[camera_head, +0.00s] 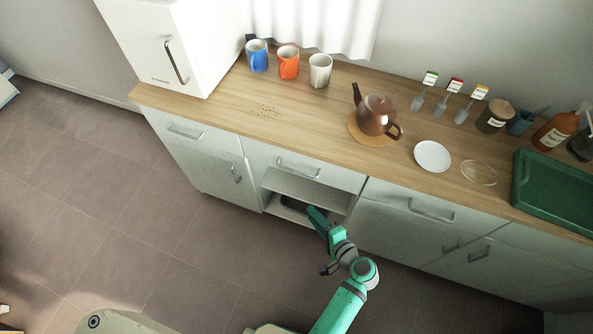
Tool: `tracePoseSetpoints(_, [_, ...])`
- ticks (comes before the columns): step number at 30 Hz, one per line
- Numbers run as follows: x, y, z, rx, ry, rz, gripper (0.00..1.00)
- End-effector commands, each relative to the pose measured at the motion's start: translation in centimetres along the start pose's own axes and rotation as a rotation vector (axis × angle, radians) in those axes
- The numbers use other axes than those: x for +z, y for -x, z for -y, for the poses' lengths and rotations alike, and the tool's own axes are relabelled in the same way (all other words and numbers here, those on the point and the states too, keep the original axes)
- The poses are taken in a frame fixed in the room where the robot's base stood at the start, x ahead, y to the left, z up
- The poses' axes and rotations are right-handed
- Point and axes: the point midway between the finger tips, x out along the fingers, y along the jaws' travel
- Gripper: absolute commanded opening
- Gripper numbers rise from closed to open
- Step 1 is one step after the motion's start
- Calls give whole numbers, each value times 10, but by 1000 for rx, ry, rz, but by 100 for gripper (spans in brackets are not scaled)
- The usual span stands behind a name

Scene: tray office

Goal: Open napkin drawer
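The counter front has several pale drawers with metal bar handles. One drawer (298,167) sits above an open shelf, one is at the left (184,131), and a wider one is to the right (430,212). All of these look shut. No label shows which drawer is for napkins. My green arm reaches up from the bottom in front of the open shelf.
An open shelf (305,188) holds a dark object, partly hidden. The countertop (225,108) carries mugs (288,63), a teapot (376,115), a white plate (432,156) and a green tray (518,180). The tiled floor (130,215) at left is clear.

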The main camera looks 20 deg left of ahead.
Motion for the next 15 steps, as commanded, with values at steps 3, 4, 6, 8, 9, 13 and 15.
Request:
tracePoseSetpoints(3, [-20,-5,46,-117,-33,114,27])
tracePoseSetpoints(4, [-22,-4,56,-142,-39,142,27])
tracePoseSetpoints(6, [-27,-2,76,-191,-44,198,27])
tracePoseSetpoints(8, [-30,0,89,-223,-46,235,27])
tracePoseSetpoints(9, [-32,2,95,-240,-48,253,27])
tracePoseSetpoints(13, [-35,5,108,-272,-47,291,27])
tracePoseSetpoints(15, [-34,4,111,-277,-47,298,27])
